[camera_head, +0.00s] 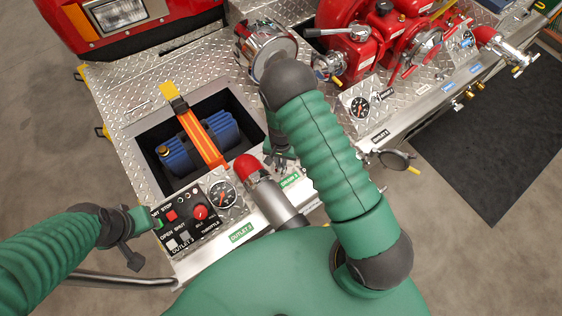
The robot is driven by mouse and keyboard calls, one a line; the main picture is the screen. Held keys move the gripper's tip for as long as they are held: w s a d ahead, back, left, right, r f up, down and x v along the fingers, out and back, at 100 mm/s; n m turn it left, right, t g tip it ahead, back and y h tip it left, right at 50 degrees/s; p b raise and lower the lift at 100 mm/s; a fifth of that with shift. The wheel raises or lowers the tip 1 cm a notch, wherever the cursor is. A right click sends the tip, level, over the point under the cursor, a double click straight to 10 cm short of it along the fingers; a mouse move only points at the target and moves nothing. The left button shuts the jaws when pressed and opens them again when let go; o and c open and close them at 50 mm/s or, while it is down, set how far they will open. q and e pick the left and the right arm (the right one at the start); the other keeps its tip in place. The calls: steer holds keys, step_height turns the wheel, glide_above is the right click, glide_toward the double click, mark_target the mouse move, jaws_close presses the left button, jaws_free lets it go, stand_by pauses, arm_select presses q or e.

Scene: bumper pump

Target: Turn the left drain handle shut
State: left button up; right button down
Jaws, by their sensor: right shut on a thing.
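My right gripper (280,160) is dark and partly covered by its own green arm. It is shut at the panel's front edge, between the red-capped outlet pipe (275,195) and the arm. What it grips is hidden, and I see no clear drain handle there; from its place it may be the left drain handle. My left gripper (130,256) hangs at the lower left, beside the control panel (185,218). Its fingers are small and dark, and I cannot tell whether they are open.
A blue battery-like box (203,143) with an orange strap sits in a recess of the diamond plate. A round gauge (222,195) is beside the control panel. Red pump parts (375,45) stand at the back. A dark round fitting (393,158) with a yellow tip is right of my arm.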

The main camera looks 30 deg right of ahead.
steer(key=m, duration=0.4)
steer(key=shift+s+a+f+m, duration=0.2)
steer(key=shift+s+f+m, duration=0.05)
steer(key=shift+s+m, duration=0.05)
steer(key=shift+m, duration=1.9)
steer(key=c, duration=1.5)
jaws_free()
steer(key=r, duration=1.1)
steer(key=w+r, duration=0.1)
steer(key=r, duration=0.5)
steer(key=shift+d+r, duration=0.1)
